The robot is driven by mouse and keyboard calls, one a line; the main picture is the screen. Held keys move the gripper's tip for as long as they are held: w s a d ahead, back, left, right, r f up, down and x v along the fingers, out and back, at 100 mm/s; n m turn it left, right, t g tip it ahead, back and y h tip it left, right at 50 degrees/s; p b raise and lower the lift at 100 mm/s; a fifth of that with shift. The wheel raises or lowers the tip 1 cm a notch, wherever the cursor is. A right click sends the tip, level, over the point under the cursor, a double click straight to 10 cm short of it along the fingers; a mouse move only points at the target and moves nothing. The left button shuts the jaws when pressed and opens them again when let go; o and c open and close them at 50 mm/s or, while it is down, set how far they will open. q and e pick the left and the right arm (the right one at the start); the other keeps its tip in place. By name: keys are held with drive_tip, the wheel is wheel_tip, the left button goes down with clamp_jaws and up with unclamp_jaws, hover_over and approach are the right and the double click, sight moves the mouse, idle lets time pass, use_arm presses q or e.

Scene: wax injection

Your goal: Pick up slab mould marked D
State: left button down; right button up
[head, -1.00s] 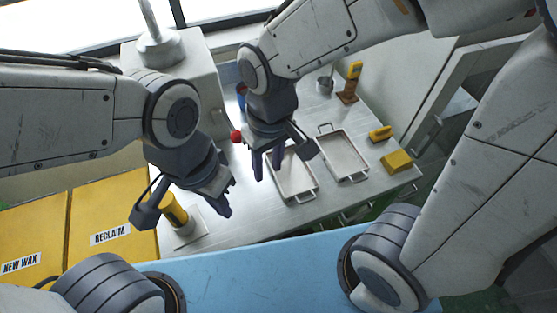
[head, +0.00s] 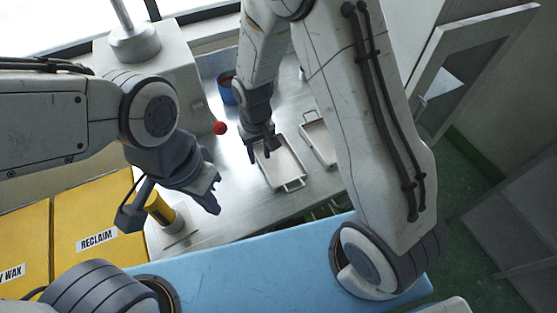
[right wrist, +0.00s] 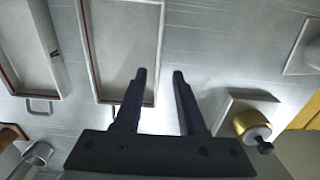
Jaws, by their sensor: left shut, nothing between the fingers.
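Two shallow metal slab moulds lie on the steel bench. One mould (head: 285,168) is below my right gripper, and the other mould (head: 318,140) is partly hidden behind my right arm. No letter D can be read on either. In the right wrist view they are the middle mould (right wrist: 122,45) and the left mould (right wrist: 28,50), which has a small dark mark on its rim. My left gripper (head: 214,194) is shut and empty, left of the moulds.
A yellow cylinder (head: 158,210) stands on the bench near my left gripper. A red ball (head: 219,128) and a blue container (head: 227,92) are behind. Yellow bins (head: 98,215), one marked RECLAIM, are at the left. A metal cup (right wrist: 38,153) shows in the wrist view.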

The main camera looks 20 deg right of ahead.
sight(278, 160)
drive_tip(key=shift+d+f+p, duration=0.1)
drive_tip(key=shift+f+p, duration=0.2)
drive_tip(key=shift+f, duration=1.6)
clamp_jaws()
